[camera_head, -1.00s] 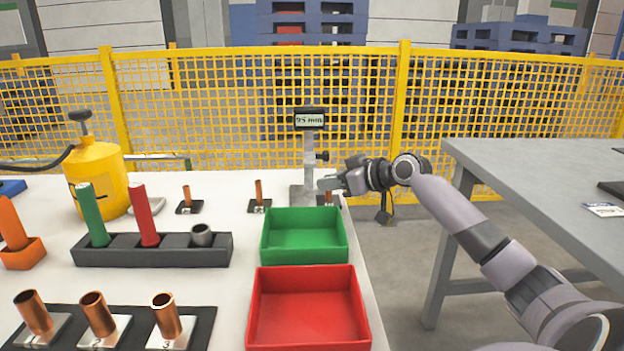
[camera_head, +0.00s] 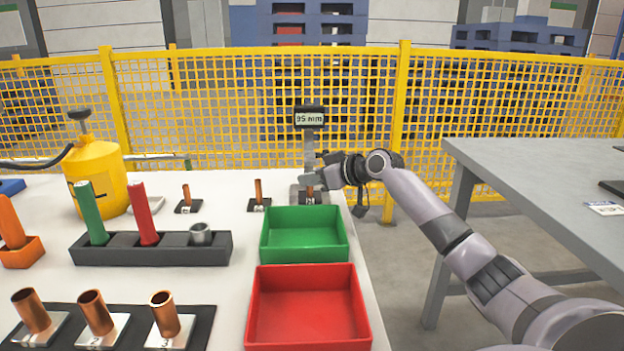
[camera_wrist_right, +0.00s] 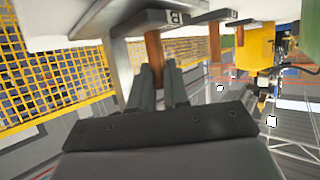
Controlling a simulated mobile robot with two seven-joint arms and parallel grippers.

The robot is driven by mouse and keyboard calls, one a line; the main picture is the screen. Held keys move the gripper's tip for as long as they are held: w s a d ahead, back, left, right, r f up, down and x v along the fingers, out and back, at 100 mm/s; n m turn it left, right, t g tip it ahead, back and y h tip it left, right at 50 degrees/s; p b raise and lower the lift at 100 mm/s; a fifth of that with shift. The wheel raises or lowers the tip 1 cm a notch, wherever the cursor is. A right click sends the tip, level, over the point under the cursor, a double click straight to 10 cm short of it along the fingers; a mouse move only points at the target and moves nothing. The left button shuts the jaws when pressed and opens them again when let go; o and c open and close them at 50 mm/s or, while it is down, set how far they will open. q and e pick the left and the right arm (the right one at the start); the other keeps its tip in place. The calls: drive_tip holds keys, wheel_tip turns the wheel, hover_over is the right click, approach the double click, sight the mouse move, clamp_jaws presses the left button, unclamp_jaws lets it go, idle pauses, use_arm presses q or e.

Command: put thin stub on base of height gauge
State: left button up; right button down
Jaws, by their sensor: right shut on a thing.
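The height gauge (camera_head: 309,150) stands at the back right of the white table, with a display reading 95 mm. My right gripper (camera_head: 311,184) is at its base, shut on a thin copper stub (camera_head: 310,192). In the right wrist view, the gripper (camera_wrist_right: 161,78) grips the copper stub (camera_wrist_right: 153,50), whose small foot plate is marked B. The grey gauge (camera_wrist_right: 118,60) shows close beside it there. The stub looks over the gauge base, but I cannot tell whether its foot touches. My left gripper is not in view.
Two more thin stubs, one left (camera_head: 186,193) and one nearer (camera_head: 258,190), stand left of the gauge. A green tray (camera_head: 304,248) and a red tray (camera_head: 308,342) lie in front. A yellow fence (camera_head: 400,120) runs behind the table.

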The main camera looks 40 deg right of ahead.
drive_tip(key=c, duration=1.5)
unclamp_jaws()
drive_tip(key=shift+f, duration=0.15)
drive_tip(key=o, duration=0.4)
drive_tip(key=shift+r, duration=0.2)
drive_tip(key=v, duration=1.2)
drive_tip(key=shift+p, duration=0.4)
drive_tip(key=shift+r, duration=0.1)
